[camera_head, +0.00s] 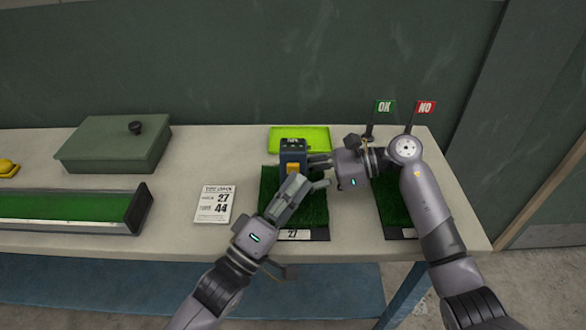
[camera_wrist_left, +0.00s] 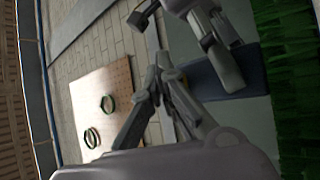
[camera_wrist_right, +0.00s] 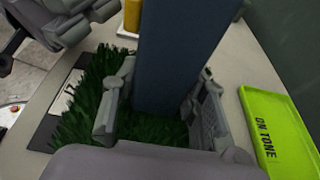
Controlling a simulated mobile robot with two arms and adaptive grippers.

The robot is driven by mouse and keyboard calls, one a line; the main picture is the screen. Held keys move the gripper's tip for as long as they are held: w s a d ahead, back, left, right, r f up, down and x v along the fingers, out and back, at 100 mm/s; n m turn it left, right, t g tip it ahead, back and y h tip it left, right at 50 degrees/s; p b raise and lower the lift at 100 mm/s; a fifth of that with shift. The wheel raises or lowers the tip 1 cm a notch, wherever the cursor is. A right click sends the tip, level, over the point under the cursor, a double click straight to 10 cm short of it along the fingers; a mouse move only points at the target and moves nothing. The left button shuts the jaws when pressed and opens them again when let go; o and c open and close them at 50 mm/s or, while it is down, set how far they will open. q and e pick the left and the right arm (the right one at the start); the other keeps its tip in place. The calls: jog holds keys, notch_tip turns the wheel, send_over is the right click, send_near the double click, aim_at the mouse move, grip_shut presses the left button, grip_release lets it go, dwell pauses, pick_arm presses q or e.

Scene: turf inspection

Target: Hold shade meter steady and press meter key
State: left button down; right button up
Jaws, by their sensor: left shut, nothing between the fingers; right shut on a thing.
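The shade meter (camera_head: 293,146) is a dark blue block with a yellow part on its front. It stands at the far end of the middle turf sample (camera_head: 313,212). My right gripper (camera_head: 318,162) comes from the right and is shut on the meter; the right wrist view shows the blue body (camera_wrist_right: 177,60) between its fingers. My left gripper (camera_head: 304,181) is shut and empty, just in front of the meter. It also shows in the right wrist view (camera_wrist_right: 75,22), apart from the meter. I cannot tell whether it touches the yellow part.
A lime tray (camera_head: 300,132) marked "ON TONE" lies behind the meter. A printed card (camera_head: 215,205) lies left of the turf. A green box (camera_head: 115,145) and a long turf tray (camera_head: 70,208) are further left. OK (camera_head: 384,107) and NO (camera_head: 426,107) flags stand back right.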

pick_arm(q)
jog(key=shift+w, duration=0.55)
dwell(0.7)
dwell(0.3)
jog(key=shift+s, duration=1)
jog(key=s, duration=0.5)
dwell(0.5)
pick_arm(e)
jog(key=o, duration=0.9)
jog(key=shift+o, duration=0.2)
jog(key=shift+d, duration=0.15)
